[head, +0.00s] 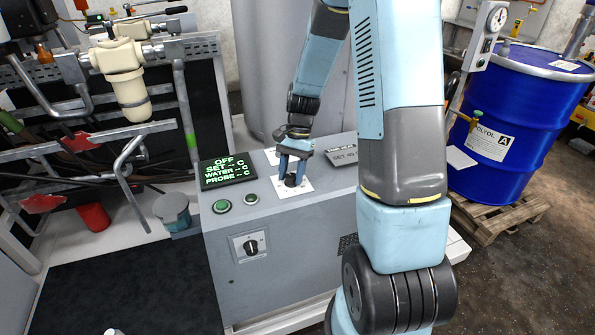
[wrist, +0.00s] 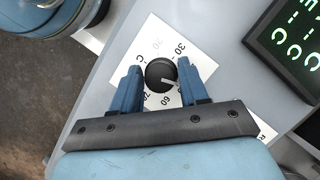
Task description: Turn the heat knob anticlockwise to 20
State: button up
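The heat knob is a round black knob (wrist: 160,73) on a white dial card (wrist: 156,42) printed with numbers, some hidden by my fingers. A pale mark on the knob points to the lower right in the wrist view. In the head view the knob (head: 292,181) sits on top of the grey cabinet, below my fingertips. My gripper (head: 293,170) points down at it. In the wrist view, the two blue fingers of my gripper (wrist: 160,76) stand apart on either side of the knob. The gripper looks open; I cannot tell whether either finger touches the knob.
A black display (head: 228,170) reads OFF, with dashes for SET, WATER and PROBE. Green buttons (head: 221,206) and a rotary switch (head: 251,246) are on the grey cabinet (head: 285,275). A blue drum (head: 513,125) stands on a pallet.

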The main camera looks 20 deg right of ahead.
jog(key=shift+o, duration=1.4)
jog(key=shift+w+d, duration=0.1)
jog(key=v, duration=1.3)
jog(key=shift+d+r, duration=0.1)
jog(key=shift+r, duration=0.3)
